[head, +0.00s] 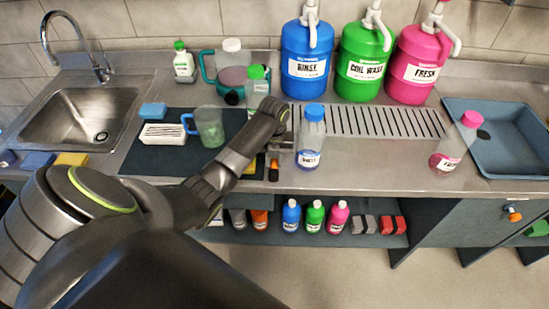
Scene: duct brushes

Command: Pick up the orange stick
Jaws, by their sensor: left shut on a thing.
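My left arm reaches in from the left, and its gripper (280,146) is over the counter near the middle. The gripper is shut on the orange stick (273,162), of which only a short orange piece with a dark end shows below the jaws, near the counter's front edge. The rest of the stick is hidden by the gripper. I cannot tell whether the stick touches the counter. My right gripper is not in view.
A clear bottle with a blue cap (310,142) stands just right of the gripper. A pink-capped bottle (457,145) stands near the blue-grey tray (541,132). Large blue, green and pink jugs stand behind. The counter between the two bottles is clear.

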